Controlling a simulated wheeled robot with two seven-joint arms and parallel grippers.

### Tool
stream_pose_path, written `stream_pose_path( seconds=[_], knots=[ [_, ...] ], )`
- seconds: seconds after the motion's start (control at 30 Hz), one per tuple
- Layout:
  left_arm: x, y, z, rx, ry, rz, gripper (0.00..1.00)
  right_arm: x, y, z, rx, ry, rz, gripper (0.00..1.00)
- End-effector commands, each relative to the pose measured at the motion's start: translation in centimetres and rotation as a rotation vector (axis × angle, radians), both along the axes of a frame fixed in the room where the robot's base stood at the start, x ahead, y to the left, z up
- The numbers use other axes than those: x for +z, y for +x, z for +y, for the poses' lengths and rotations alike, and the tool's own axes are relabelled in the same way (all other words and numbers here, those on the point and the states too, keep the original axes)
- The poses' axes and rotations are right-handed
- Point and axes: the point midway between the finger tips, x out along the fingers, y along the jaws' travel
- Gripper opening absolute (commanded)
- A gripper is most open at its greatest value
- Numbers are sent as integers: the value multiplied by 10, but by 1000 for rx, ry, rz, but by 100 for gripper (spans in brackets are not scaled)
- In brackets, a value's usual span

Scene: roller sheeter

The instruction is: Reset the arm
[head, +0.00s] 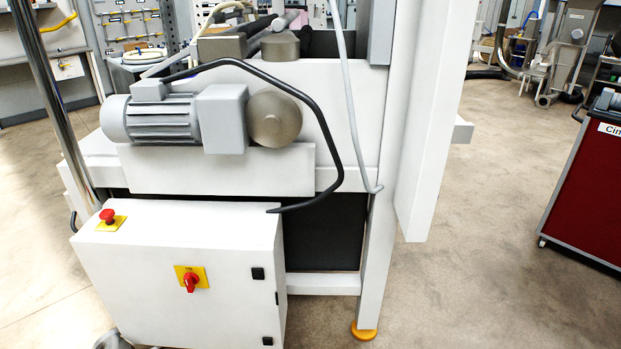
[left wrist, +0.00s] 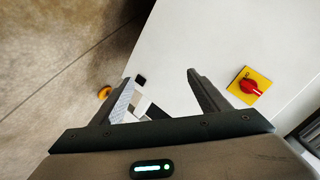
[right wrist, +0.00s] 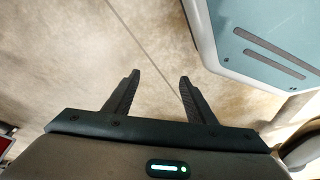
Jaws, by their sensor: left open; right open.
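My left gripper (left wrist: 160,95) shows in the left wrist view with its two fingers apart and nothing between them. It is near the white control cabinet, and a red rotary switch (left wrist: 252,87) on a yellow plate lies to the right of its fingers. My right gripper (right wrist: 157,85) shows in the right wrist view with its fingers apart and empty, over bare floor. Neither gripper is in the head view. The head view shows the roller sheeter (head: 220,168) with a grey motor (head: 155,118), and the white cabinet (head: 180,300) with the rotary switch (head: 190,281) and a red button (head: 107,216).
A black cable (head: 322,130) loops down beside the motor. A white upright panel (head: 430,120) stands right of the machine. A red cart (head: 590,195) is at the far right. The floor (head: 480,270) between them is clear. Tool boards and equipment stand behind.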

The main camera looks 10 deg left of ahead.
Motion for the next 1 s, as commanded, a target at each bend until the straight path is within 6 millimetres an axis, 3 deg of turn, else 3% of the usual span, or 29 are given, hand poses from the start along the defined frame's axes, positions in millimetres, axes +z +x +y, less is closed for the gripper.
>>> stream_pose_path(
  seconds=[0.1, 0.2, 0.4, 0.6, 1.0],
  knots=[
    [-53, -39, -39, 80, -206, 161, 69, 0, 2, 5, 5, 10, -35, 51],
    [-93, -76, -71, 156, -356, 294, 69, -2, 4, 8, 7, 18, -66, 51],
    [-145, -146, -124, 295, -559, 513, 69, -6, 4, 14, 13, 32, -113, 51],
    [-164, -180, -148, 365, -638, 612, 69, -8, 5, 16, 16, 38, -135, 51],
    [-166, -183, -149, 371, -644, 621, 69, -9, 5, 16, 16, 38, -137, 51]
  ],
)
